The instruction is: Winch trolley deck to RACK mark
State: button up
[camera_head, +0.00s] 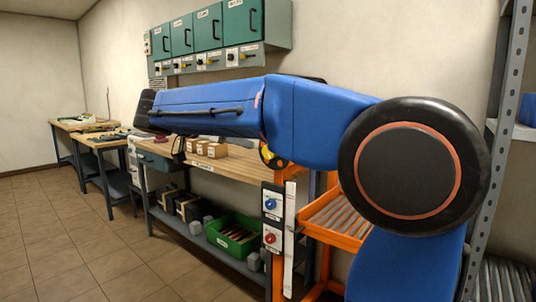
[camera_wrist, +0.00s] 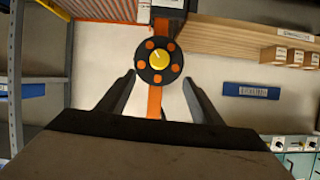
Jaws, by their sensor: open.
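The orange trolley (camera_head: 324,258) stands right of the workbench, partly behind my arm. Its roller deck (camera_head: 345,216) shows level with orange side rails. In the wrist view, the deck's ribbed surface (camera_wrist: 100,9) is at the top left. A round black handwheel with orange dots and a yellow centre (camera_wrist: 158,60) sits on the orange post (camera_wrist: 154,101). It also shows partly below my arm in the head view (camera_head: 268,157). My gripper (camera_wrist: 159,80) is open and empty, its fingers either side of the wheel's near edge in the picture; contact is unclear. I cannot make out a RACK mark.
A panel with blue and red knobs (camera_head: 271,220) and a white strip (camera_head: 290,240) are at the trolley's front. The workbench (camera_head: 232,171) holds small boxes; a green crate (camera_head: 234,236) is below. A grey shelf upright (camera_head: 497,130) is at right. Floor at left is clear.

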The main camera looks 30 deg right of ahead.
aim_at(267, 152)
jog(key=x, duration=1.7)
jog(key=c, duration=1.1)
